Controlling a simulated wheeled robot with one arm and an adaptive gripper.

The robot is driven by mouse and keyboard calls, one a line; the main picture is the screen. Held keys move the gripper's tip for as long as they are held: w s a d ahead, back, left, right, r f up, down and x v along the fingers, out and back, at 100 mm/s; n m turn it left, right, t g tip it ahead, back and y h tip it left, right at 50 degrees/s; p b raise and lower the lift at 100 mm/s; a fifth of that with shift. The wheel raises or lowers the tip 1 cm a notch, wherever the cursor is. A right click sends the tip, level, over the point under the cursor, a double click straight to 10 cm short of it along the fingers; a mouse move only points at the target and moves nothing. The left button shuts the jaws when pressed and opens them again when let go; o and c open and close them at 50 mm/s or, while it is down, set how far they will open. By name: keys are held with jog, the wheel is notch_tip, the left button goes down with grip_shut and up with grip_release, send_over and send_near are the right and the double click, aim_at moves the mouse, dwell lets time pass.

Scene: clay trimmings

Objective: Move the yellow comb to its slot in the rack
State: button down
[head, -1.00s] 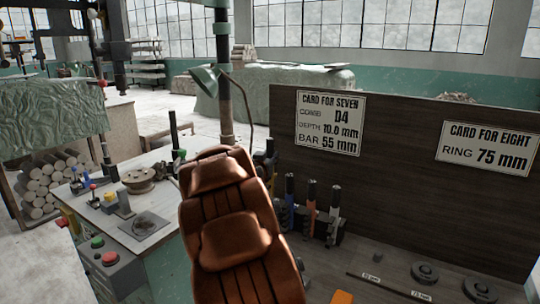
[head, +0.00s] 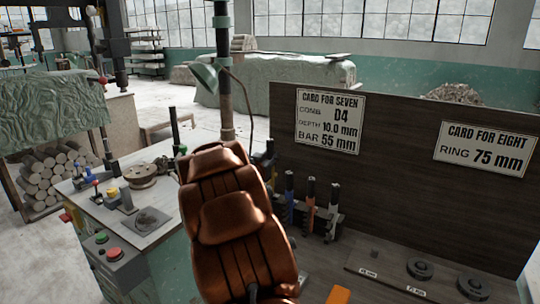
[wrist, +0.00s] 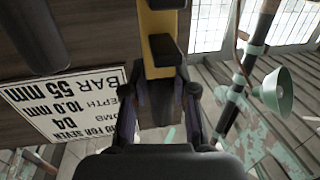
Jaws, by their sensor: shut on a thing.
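In the wrist view my gripper (wrist: 163,62) is shut on the yellow comb (wrist: 160,75), a yellow piece with dark parts across it. The comb runs up out of the top of that view, so its far end is hidden. In the head view my brown arm hides the gripper. The rack (head: 352,234) stands on the bench at the foot of the dark board. Several upright tools with dark tops stand there, among them a blue one (head: 289,203), an orange-red one (head: 310,212) and a dark one (head: 332,212). I cannot make out an empty slot.
An orange piece (head: 339,295) is cut by the bottom edge; I cannot tell what it is. Dark rings (head: 420,269) lie on the bench at right. The board carries a card for seven (head: 328,121) and a card for eight (head: 485,158). A control table (head: 120,235) stands at left.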

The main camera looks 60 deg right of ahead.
aim_at(267, 184)
jog(key=shift+f+b, duration=1.9)
jog(key=shift+f, duration=2.5)
jog(key=c, duration=0.8)
grip_release()
jog(key=shift+f, duration=0.1)
jog(key=shift+c, duration=0.2)
jog(key=v, duration=1.2)
